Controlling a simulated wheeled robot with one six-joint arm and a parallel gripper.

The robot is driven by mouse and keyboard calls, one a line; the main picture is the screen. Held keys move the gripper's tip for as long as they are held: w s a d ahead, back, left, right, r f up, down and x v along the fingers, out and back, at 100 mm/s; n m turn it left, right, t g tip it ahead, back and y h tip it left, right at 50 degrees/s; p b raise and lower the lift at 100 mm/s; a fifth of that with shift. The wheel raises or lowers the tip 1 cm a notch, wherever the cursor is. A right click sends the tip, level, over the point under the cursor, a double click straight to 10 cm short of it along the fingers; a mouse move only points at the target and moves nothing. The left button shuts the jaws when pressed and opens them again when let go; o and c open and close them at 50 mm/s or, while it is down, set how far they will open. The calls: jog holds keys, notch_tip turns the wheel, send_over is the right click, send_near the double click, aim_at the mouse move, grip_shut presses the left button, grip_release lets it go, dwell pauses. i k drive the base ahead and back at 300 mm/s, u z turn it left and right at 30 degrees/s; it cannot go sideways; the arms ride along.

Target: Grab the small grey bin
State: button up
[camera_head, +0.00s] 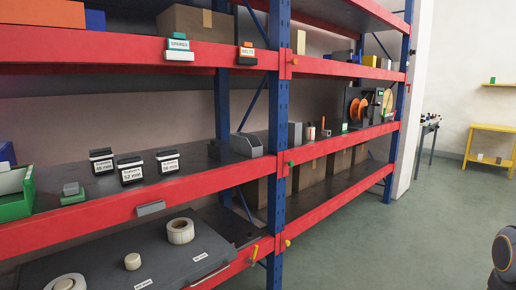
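On the middle shelf (120,197), a small grey box-like thing with a sloped side (246,145) stands near the blue upright; it may be the grey bin, but I cannot tell for sure. A smaller grey block (71,189) sits on a green base at the left of the same shelf. Dark boxes with white labels, including a 52 mm box (131,172), stand between them. My gripper is not in view; only a dark rounded part with an orange ring, likely of my arm, shows at the lower right edge.
A green bin (16,193) stands at the far left. Label rolls, one large (180,231), lie on the lower shelf. A blue upright (278,130) divides the rack bays. The grey floor (400,240) is open at right, with a yellow table (490,128) farther back.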

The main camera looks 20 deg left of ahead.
aim_at(243, 144)
jog(key=z, duration=0.2)
jog(key=i, duration=1.4)
jog(key=u, duration=0.3)
jog(key=i, duration=0.85)
jog(key=u, duration=0.65)
